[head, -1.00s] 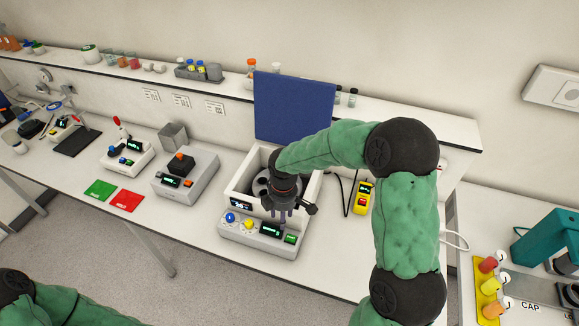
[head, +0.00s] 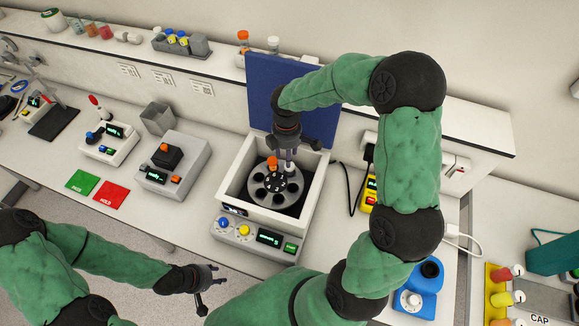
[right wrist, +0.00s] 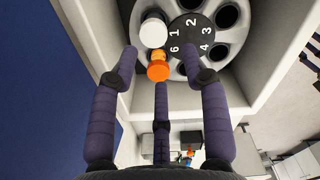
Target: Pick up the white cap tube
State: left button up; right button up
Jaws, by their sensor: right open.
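The white cap tube (right wrist: 153,30) stands in a hole of the round rotor (right wrist: 233,55) inside the open centrifuge, beside the number 1. An orange cap tube (right wrist: 158,67) stands in the neighbouring hole, by the number 6. My right gripper (head: 288,152) points down over the back of the rotor (head: 262,193); its fingers are spread, with nothing held. In the right wrist view, the white cap lies just beyond the fingertips and the orange cap lies between them. In the head view the right gripper partly covers the white cap. My left gripper (head: 210,275) is open and empty, in front of the bench.
The centrifuge box (head: 230,175) has pale walls around the rotor, and its blue lid (head: 262,100) stands up behind. A grey device (head: 172,170) is at its left, a yellow meter (head: 371,190) at its right. Shelf tubes (head: 243,40) stand behind.

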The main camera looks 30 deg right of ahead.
aim_at(289, 174)
notch_tip(289, 174, down, 4)
jog(key=shift+w+d+r, duration=0.1)
jog(key=shift+r, duration=0.15)
jog(key=shift+d+f, duration=0.2)
jog(key=shift+f, duration=1.15)
jog(key=shift+d+f, duration=0.2)
jog(key=shift+f, duration=1.1)
grip_shut()
